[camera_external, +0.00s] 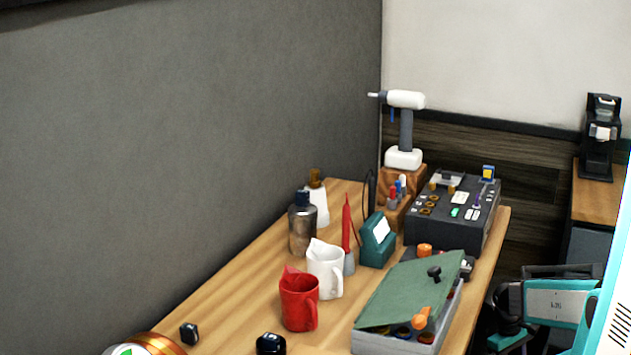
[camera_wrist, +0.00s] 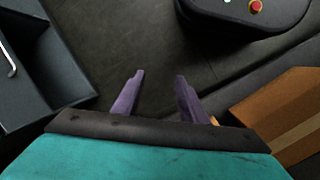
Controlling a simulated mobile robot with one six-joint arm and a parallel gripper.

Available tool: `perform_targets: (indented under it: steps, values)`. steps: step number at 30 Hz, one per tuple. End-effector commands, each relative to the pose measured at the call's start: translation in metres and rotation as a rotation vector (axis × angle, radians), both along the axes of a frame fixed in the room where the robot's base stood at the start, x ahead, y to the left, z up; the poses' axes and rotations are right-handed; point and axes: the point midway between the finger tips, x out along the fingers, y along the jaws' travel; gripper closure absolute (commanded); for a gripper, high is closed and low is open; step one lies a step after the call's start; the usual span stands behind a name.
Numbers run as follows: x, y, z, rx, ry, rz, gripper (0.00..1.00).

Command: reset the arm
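My gripper (camera_wrist: 160,76) shows in the wrist view with its two purple fingers apart and nothing between them. Dark floor (camera_wrist: 125,45) lies below the fingers. In the external view part of my arm (camera_external: 555,302), teal, white and black, is at the lower right, beside the right edge of the workbench. The fingers cannot be made out in that view.
The wooden workbench (camera_external: 240,290) holds a red mug (camera_external: 298,303), a white mug (camera_external: 325,270), a green-lidded box (camera_external: 410,290), a black control unit (camera_external: 452,212) and a white drill (camera_external: 405,100). A coffee brewer (camera_external: 598,140) stands at the back right. An orange-brown box (camera_wrist: 275,112) lies right of the fingers.

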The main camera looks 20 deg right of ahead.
Motion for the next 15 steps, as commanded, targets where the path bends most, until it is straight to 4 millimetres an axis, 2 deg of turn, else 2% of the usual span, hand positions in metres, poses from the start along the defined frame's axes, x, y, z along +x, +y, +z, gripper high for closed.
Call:
perform_targets:
  steps: [1,7,15]
  values:
    - [-0.013,0.015,-0.007,0.009,0.013,0.001,0.61]
    - [-0.057,0.068,-0.025,0.045,0.062,-0.018,0.61]
    - [-0.132,0.139,-0.026,0.095,0.159,-0.06,0.61]
